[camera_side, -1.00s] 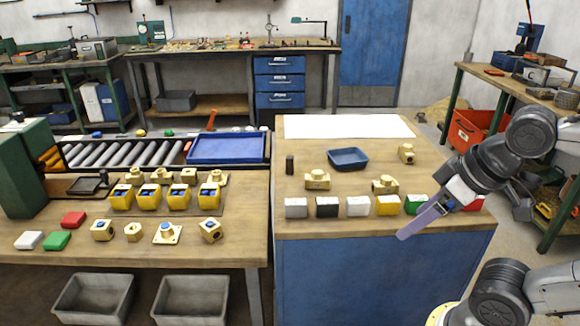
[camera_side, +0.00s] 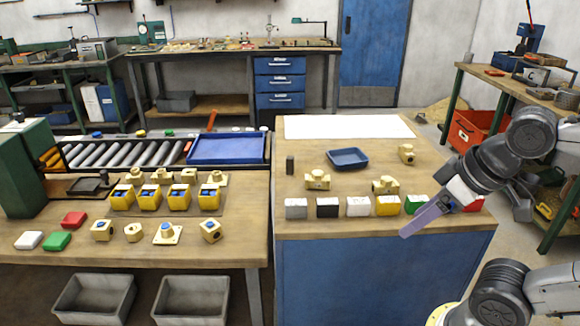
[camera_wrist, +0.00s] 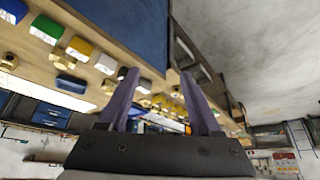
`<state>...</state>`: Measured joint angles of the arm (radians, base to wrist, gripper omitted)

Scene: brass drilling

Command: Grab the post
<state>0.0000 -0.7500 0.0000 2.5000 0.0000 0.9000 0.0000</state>
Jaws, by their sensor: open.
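The post seems to be the small dark upright block (camera_side: 290,164) on the right-hand bench, left of the blue tray (camera_side: 347,158). I cannot make it out for sure in the wrist view. My gripper (camera_side: 408,230) is at the front right of this bench, in front of the row of coloured blocks and well apart from the dark block. Its purple fingers stand apart with nothing held between them in the wrist view (camera_wrist: 157,80).
White (camera_side: 358,206), black (camera_side: 327,207), yellow (camera_side: 388,205) and other blocks line the bench's front edge. Brass fittings (camera_side: 318,180) stand behind them. A white sheet (camera_side: 345,126) lies at the back. The left bench (camera_side: 60,258) carries yellow bins and more brass parts.

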